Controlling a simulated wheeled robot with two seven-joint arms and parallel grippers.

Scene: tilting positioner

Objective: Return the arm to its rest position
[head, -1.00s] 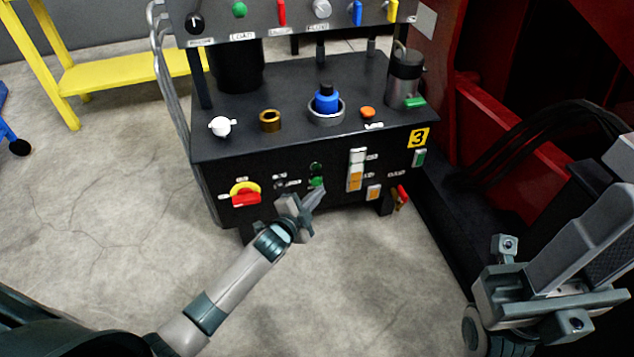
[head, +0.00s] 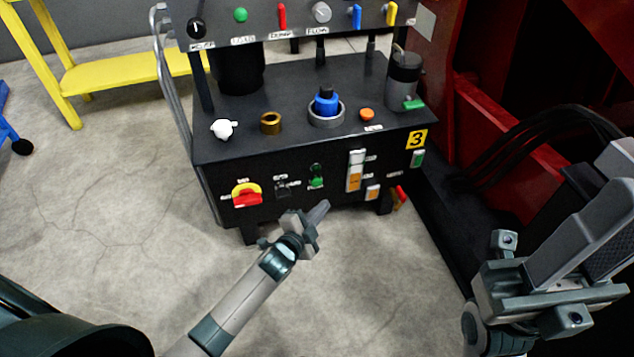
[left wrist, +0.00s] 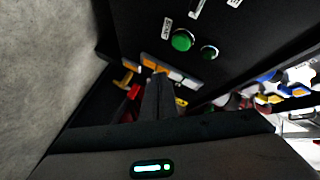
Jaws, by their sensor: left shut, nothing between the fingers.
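My left gripper (head: 318,214) is shut and empty. In the head view it is in front of the lower front face of the black control cabinet (head: 300,150), below the green button (head: 316,182), and does not appear to touch it. In the left wrist view my shut fingers (left wrist: 158,98) point toward the cabinet's front, with the green button (left wrist: 183,40) above them. My right arm shows at the right edge of the head view; whether its gripper is open or shut is not clear.
The cabinet front carries a red-and-yellow rotary switch (head: 246,194) and an orange-and-white switch strip (head: 355,171). A yellow stand (head: 110,75) is at the back left. A red machine frame (head: 500,130) stands at the right. The concrete floor (head: 100,220) at left is clear.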

